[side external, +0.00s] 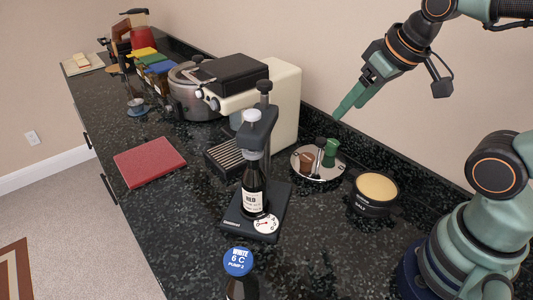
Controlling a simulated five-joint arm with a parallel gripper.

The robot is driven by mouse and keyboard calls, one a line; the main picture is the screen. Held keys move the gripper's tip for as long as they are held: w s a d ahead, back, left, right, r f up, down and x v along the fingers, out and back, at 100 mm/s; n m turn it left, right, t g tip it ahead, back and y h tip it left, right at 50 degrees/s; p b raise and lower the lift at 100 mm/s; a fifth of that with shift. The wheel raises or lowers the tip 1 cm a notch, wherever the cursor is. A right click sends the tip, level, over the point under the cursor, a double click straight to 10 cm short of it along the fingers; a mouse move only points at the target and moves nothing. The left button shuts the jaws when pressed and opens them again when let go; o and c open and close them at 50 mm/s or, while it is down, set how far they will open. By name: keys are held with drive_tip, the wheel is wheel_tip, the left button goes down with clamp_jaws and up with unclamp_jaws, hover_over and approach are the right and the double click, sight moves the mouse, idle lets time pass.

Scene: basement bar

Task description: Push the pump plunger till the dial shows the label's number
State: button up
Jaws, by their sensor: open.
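A black pump stand (283,203) stands on the dark counter. A blue round label (238,261) nearer the camera reads "WHITE 6 C PUMP 2", above a dark bottle cut off by the frame. My gripper (341,113) is open and empty, up and right of the stand, apart from everything.
A cream coffee machine (285,107) stands close behind the pump. A round tray (318,178) with small tools and a black container (373,192) with a tan top are to its right. A red mat (149,161) lies left, with clear counter before it.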

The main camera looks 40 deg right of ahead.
clamp_jaws()
idle(1.8)
